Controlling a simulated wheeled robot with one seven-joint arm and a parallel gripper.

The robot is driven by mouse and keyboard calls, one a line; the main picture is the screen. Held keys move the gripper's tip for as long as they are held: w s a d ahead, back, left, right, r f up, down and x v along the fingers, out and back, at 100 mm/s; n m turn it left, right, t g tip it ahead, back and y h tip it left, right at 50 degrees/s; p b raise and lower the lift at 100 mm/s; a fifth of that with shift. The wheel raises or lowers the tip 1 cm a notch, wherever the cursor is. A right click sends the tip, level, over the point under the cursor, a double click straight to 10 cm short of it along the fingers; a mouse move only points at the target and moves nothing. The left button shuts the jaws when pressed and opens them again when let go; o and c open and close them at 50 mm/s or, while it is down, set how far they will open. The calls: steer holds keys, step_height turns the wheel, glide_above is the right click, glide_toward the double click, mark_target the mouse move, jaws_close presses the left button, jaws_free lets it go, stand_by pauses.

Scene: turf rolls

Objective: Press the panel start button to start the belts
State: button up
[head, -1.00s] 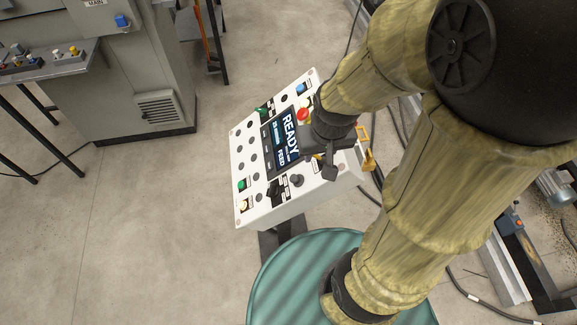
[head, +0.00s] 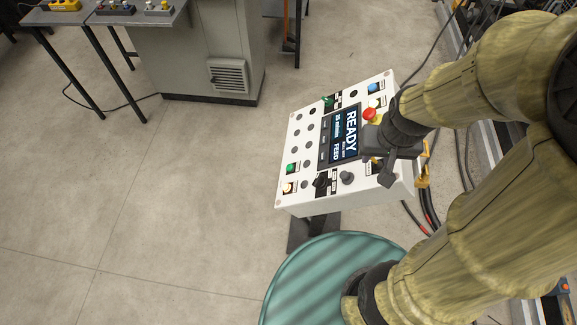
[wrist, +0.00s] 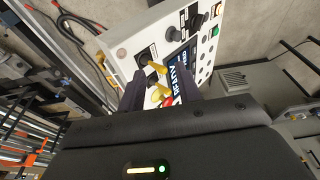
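The white control panel (head: 306,200) stands tilted in the middle of the head view, its screen (head: 340,136) reading READY and FEED. A green button (head: 291,168) sits at its lower left, above a glowing amber one (head: 289,187). Another green control (head: 328,101) is near the top edge. The small labels are unreadable, so I cannot tell which is start. My gripper (head: 386,168) is over the panel's right part, covering some controls there. In the wrist view its dark fingers (wrist: 160,92) are apart, with the panel between and beyond them; nothing is held.
A red mushroom button (head: 369,114), a blue button (head: 375,87) and black knobs (head: 347,177) share the panel face. A teal round-topped surface (head: 325,280) is in front. A grey cabinet (head: 205,60) and a table with button boxes (head: 120,8) stand behind. Open floor lies left.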

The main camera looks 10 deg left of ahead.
jaws_close()
stand_by(1.5)
